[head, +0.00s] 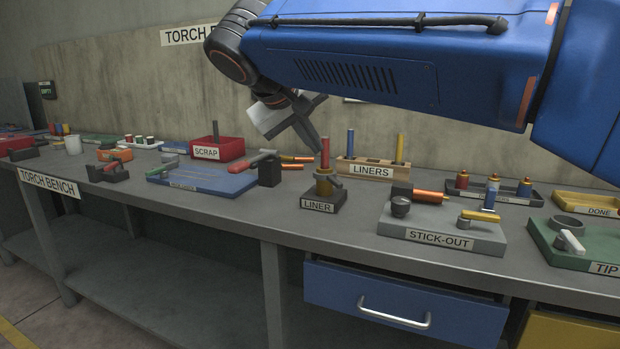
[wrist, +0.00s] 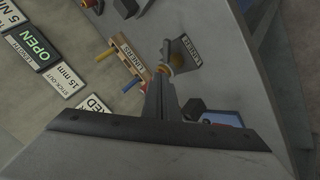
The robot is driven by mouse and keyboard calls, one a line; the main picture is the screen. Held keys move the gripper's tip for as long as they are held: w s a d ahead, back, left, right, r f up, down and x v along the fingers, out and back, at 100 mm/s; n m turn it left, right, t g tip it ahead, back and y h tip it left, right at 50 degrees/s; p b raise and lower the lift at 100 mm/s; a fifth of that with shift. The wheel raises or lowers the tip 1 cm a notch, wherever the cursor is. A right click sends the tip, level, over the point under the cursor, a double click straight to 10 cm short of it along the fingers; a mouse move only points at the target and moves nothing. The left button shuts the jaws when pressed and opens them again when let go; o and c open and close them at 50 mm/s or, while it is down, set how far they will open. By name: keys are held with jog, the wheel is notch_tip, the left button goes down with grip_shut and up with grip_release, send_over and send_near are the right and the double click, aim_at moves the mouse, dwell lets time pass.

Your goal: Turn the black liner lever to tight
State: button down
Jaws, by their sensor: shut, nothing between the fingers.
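The dark block labelled LINER (head: 322,200) stands near the front of the bench, with a brass fitting (head: 323,186) on top and a red liner (head: 325,154) upright in it. The same block shows in the wrist view (wrist: 184,58) just beyond my fingertips. My gripper (head: 314,146) is shut and empty, pointing down close beside the red liner's top in the head view. Its fingers also show in the wrist view (wrist: 160,92), partly covering the block's surroundings.
A wooden LINERS rack (head: 371,170) with blue and yellow liners stands behind right. The STICK-OUT fixture (head: 440,232) is to the right. A black block (head: 269,172) with a red-handled torch and a blue tray (head: 203,182) are left. A red SCRAP bin (head: 218,148) stands behind.

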aim_at(340, 182)
jog(key=s+a+f+m+g, duration=0.1)
jog(key=s+a+g, duration=0.1)
jog(key=s+a, duration=0.15)
jog(key=w+d+r+x, duration=0.1)
jog(key=x, duration=1.1)
jog(key=shift+w+d+r+y, duration=0.15)
jog(key=shift+w+d+y, duration=0.15)
jog(key=shift+d+y, duration=0.1)
jog(key=shift+d, duration=0.1)
jog(key=shift+d+n+t+y, duration=0.4)
jog(key=shift+d+n+y, duration=0.4)
jog(key=shift+d+n, duration=0.25)
jog(key=shift+w+d+n+y, duration=0.35)
jog(key=shift+d+n+y, duration=0.3)
jog(key=shift+n, duration=0.4)
jog(key=shift+w+d, duration=0.45)
jog(key=shift+d, duration=0.4)
